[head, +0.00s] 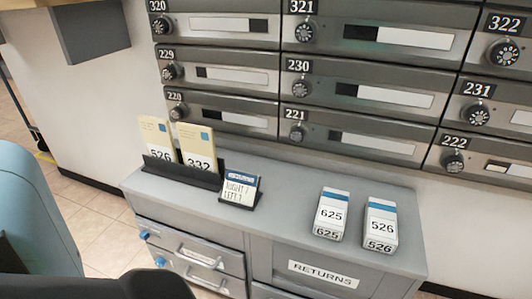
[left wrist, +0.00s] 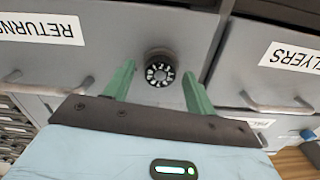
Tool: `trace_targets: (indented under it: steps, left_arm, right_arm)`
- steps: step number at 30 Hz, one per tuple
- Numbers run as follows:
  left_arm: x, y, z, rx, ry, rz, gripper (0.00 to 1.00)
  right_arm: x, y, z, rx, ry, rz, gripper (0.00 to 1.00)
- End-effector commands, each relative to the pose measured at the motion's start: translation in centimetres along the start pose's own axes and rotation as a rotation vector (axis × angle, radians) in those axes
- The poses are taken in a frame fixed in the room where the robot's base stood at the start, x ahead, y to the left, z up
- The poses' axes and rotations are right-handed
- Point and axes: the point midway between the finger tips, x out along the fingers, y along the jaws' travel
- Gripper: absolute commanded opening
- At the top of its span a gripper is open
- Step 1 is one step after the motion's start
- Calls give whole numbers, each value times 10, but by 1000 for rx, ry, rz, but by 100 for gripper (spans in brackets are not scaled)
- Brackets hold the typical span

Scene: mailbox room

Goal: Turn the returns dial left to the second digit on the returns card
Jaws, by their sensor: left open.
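The returns dial (left wrist: 160,70) is a small black knob with white digits on a grey drawer front, in the left wrist view. My left gripper (left wrist: 159,76) is open, its two green fingers on either side of the dial with gaps visible. I cannot tell how far the fingertips are from the dial face. A card with handwriting and a blue top (head: 240,189) stands in a small black holder on the cabinet top in the head view; its text is too small to read surely. The RETURNS label (head: 323,274) is on the cabinet front. My right gripper is not in view.
Two yellow cards, 526 (head: 157,142) and 332 (head: 196,147), stand in a black rack. Stacks marked 625 (head: 331,212) and 526 (head: 380,222) lie on the cabinet top (head: 285,210). Drawer handles and a FLYERS label (left wrist: 291,57) flank the dial. Mailboxes (head: 365,75) line the wall.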

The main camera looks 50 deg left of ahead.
Motion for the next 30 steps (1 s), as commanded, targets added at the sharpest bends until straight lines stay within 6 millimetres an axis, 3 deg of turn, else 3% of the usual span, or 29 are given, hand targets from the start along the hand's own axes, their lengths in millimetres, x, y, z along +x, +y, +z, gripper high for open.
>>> trace_targets:
  steps: [4, 14, 23, 30]
  left_arm:
    - [0, 0, 0, 0, 0, 0, 53]
    - [0, 0, 0, 0, 0, 0, 11]
    - [0, 0, 0, -38, 0, 0, 11]
    - [0, 0, 0, -176, 0, 0, 11]
  right_arm:
    - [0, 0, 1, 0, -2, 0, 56]
    - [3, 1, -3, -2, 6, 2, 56]
    - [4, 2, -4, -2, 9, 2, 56]
    - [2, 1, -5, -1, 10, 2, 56]
